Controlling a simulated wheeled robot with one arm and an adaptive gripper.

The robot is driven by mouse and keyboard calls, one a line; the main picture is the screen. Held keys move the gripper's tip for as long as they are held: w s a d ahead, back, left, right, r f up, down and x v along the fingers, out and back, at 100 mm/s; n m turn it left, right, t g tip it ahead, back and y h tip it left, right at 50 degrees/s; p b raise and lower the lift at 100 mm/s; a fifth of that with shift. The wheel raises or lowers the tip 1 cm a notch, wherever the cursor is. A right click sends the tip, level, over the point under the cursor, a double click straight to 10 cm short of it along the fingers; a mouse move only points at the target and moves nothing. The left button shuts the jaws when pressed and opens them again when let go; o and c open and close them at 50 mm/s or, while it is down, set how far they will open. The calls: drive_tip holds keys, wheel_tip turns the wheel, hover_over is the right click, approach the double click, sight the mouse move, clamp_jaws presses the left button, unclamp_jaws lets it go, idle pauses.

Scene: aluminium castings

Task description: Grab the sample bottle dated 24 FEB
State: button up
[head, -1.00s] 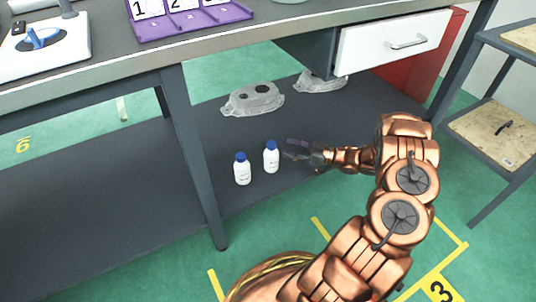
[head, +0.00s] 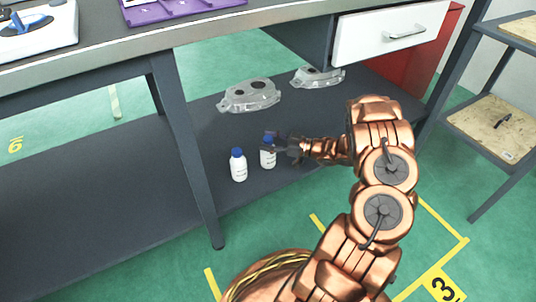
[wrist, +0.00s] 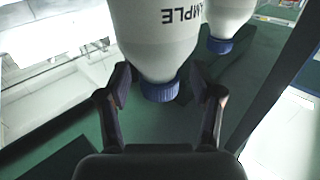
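Two white sample bottles with blue caps stand upright on the dark lower shelf (head: 110,205): a left bottle (head: 238,168) and a right bottle (head: 267,158). My gripper (head: 272,142) is at the right bottle, near its cap and upper body. In the wrist view, the picture is upside down and the nearer bottle (wrist: 158,35) lies between my open fingers (wrist: 161,90), with "MPLE" legible on it. Small gaps seem to remain beside its cap. The other bottle (wrist: 226,18) is beyond the right finger. No date is readable on either bottle.
Two grey castings (head: 250,96) (head: 318,77) lie on the shelf behind the bottles. A table leg (head: 185,150) stands left of them, and the worktop with a white drawer (head: 392,36) is above. The left part of the shelf is clear.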

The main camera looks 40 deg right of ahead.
clamp_jaws()
idle(0.3)
idle(0.3)
